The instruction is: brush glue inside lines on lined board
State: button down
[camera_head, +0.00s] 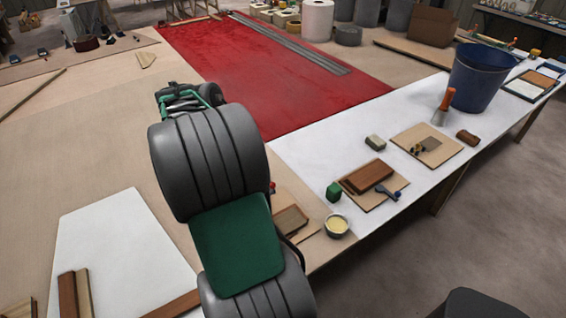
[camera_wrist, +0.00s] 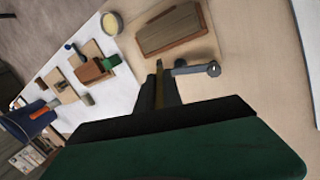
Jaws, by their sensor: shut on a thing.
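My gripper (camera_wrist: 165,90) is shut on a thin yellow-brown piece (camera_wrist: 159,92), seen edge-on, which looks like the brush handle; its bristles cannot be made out. In the head view my arm hides the gripper. Just past the fingertips is a grey bar with a rounded end (camera_wrist: 197,69); I cannot tell whether it belongs to the held thing. A pale board with a brown panel (camera_wrist: 172,28) lies ahead of the fingers; it also shows beside my arm in the head view (camera_head: 291,219). Lines on it are too small to tell. A bowl of pale yellow glue (camera_head: 337,226) stands beside it, also in the wrist view (camera_wrist: 111,23).
On the white bench top (camera_head: 300,155) are a green block (camera_head: 334,191), a board with a brown block (camera_head: 367,176) and a blue-grey tool (camera_head: 387,193), another board (camera_head: 428,147), an orange-handled tool (camera_head: 444,106) and a blue bucket (camera_head: 478,78). A red sheet (camera_head: 250,70) lies behind.

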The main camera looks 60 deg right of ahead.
jog(key=s+d+m, duration=0.2)
jog(key=s+d, duration=0.4)
jog(key=s, duration=0.2)
jog(key=shift+g+y, duration=0.3)
jog(key=shift+y, duration=0.1)
jog(key=f+b, duration=0.5)
jog(key=shift+d+f, duration=0.15)
jog(key=shift+d, duration=0.05)
